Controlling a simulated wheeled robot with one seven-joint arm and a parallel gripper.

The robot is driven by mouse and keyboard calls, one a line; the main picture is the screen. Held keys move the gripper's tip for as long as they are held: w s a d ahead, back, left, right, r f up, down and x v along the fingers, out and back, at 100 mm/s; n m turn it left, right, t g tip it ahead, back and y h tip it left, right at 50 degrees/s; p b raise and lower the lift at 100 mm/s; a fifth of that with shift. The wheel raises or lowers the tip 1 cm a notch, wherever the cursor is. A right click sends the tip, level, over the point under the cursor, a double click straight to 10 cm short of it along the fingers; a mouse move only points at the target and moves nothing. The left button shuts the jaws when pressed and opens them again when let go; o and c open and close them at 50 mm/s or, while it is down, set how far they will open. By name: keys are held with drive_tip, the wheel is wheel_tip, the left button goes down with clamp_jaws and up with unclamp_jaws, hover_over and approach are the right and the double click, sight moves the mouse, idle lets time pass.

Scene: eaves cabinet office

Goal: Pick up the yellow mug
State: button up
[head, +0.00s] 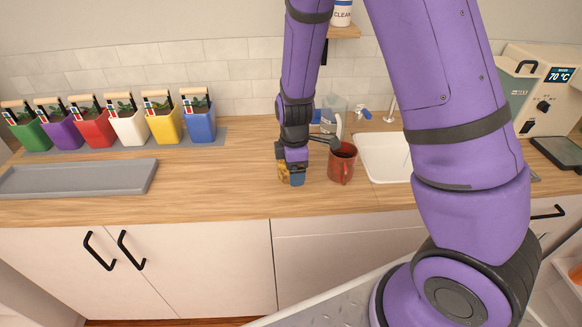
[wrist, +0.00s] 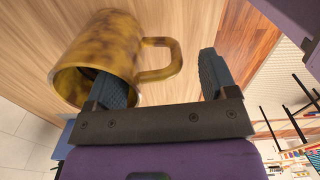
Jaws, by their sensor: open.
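The yellow mug (wrist: 110,38) has a mottled brown-yellow surface and fills the upper left of the wrist view. Its handle (wrist: 172,58) points right, into the space between my two fingers. My gripper (wrist: 156,66) is open. Its left finger overlaps the mug body near the rim; I cannot tell whether it is inside the mug or in front of it. The right finger stands clear, beyond the handle. In the head view my gripper (head: 295,176) points down at the counter, and the mug (head: 283,172) is mostly hidden behind it.
Several coloured planters (head: 127,127) line the back left, behind a grey tray (head: 75,178). The wooden counter (head: 230,180) between tray and gripper is clear.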

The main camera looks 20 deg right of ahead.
drive_tip(key=shift+f, duration=1.45)
drive_tip(key=c, duration=1.2)
drive_tip(key=shift+r, duration=0.15)
